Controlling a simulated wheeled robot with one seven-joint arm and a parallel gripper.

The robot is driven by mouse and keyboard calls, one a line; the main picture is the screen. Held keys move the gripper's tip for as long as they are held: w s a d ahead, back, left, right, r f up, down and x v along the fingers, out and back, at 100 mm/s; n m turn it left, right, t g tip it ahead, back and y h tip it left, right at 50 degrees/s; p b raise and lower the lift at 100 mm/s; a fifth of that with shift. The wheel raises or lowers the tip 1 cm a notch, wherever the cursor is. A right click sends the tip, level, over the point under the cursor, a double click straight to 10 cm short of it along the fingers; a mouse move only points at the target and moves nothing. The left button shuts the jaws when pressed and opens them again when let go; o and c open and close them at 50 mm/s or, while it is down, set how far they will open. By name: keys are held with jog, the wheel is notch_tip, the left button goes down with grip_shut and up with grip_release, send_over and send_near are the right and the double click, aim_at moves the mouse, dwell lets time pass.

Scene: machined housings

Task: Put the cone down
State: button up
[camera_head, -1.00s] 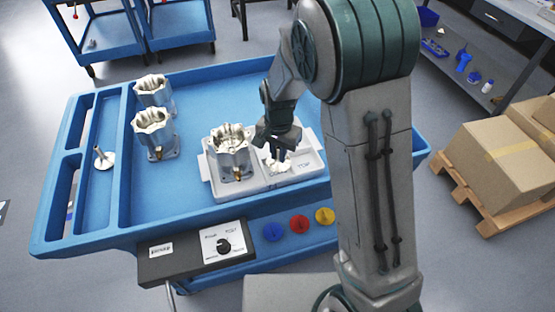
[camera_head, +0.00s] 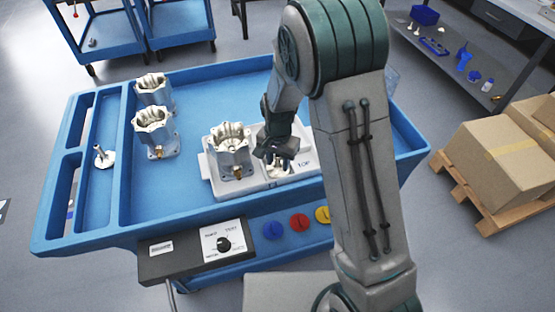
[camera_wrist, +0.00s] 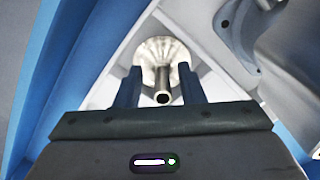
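The cone is a shiny silver flared piece with a narrow stem, seen in the wrist view (camera_wrist: 160,50) with the stem end facing the camera. It is at the right compartment of the white tray (camera_head: 305,172), under my gripper (camera_head: 278,160). In the wrist view the two dark fingers of my gripper (camera_wrist: 160,85) stand apart on either side of the stem, with a visible gap on each side. My gripper is open around the stem. In the head view the cone is mostly hidden by the fingers.
A machined housing (camera_head: 231,150) stands in the tray's left part. Two more housings (camera_head: 155,132) (camera_head: 153,90) stand on the blue cart (camera_head: 200,90). Another stemmed disc (camera_head: 103,157) lies in the cart's left channel. A control box (camera_head: 197,250) is at the front edge.

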jog(key=shift+w+r, duration=0.1)
jog(key=shift+r, duration=0.35)
notch_tip(320, 180, up, 12)
jog(key=s+d+r+n+t, duration=0.1)
jog(key=s+d+r+n, duration=0.1)
jog(key=s+d+r, duration=0.2)
jog(key=s+d+r+n+t, duration=0.2)
jog(key=s+d, duration=0.7)
jog(key=s, duration=0.6)
notch_tip(320, 180, up, 2)
jog(key=shift+d+r+n, duration=0.1)
jog(key=shift+d+n, duration=0.25)
jog(key=shift+n, duration=0.35)
